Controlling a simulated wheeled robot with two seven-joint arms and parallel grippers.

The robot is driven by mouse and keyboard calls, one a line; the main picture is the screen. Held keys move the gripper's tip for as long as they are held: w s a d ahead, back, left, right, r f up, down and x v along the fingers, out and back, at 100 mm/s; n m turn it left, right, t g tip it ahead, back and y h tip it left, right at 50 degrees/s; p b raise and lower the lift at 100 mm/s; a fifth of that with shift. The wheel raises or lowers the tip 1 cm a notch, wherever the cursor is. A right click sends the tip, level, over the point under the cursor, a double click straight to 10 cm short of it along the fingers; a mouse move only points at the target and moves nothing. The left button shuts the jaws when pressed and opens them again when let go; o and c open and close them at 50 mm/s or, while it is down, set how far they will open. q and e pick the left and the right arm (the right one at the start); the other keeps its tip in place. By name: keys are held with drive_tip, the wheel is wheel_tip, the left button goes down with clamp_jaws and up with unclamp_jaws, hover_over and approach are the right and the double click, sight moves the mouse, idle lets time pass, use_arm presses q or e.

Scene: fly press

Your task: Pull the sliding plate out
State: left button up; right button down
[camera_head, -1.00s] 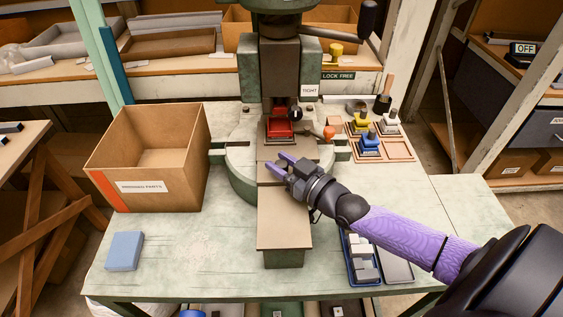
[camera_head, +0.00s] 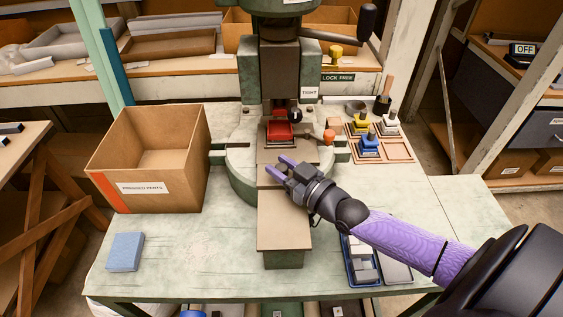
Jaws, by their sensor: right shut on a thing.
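The sliding plate (camera_head: 297,157) is a flat brown plate in the slideway of the green fly press (camera_head: 254,80). A red die block (camera_head: 279,132) sits towards its back, below the press ram. My right gripper (camera_head: 277,165) reaches in from the right and is shut on the plate's front part. The fingers hide the exact place of the grip. The brown slideway (camera_head: 284,230) runs from the plate towards the front of the table and is bare. My left gripper is not in view.
An open cardboard box (camera_head: 150,188) stands left of the press, and a blue block (camera_head: 125,251) lies in front of it. Yellow, white and blue dies stand in a tray (camera_head: 398,151) at the right. A blue tray (camera_head: 352,268) of grey parts lies below my forearm.

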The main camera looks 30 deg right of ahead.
drive_tip(key=s+a+p, duration=0.1)
drive_tip(key=s+p, duration=0.1)
drive_tip(key=shift+s+a+r, duration=0.2)
drive_tip(key=shift+s+a, duration=0.15)
drive_tip(key=shift+s+a+f, duration=0.1)
drive_tip(key=shift+s+a, duration=0.05)
drive_tip(key=shift+s, duration=0.05)
drive_tip(key=shift+f, duration=0.15)
drive_tip(key=shift+c, duration=1.8)
unclamp_jaws()
drive_tip(key=p+v, duration=0.1)
drive_tip(key=v, duration=0.9)
drive_tip(key=shift+p, duration=0.4)
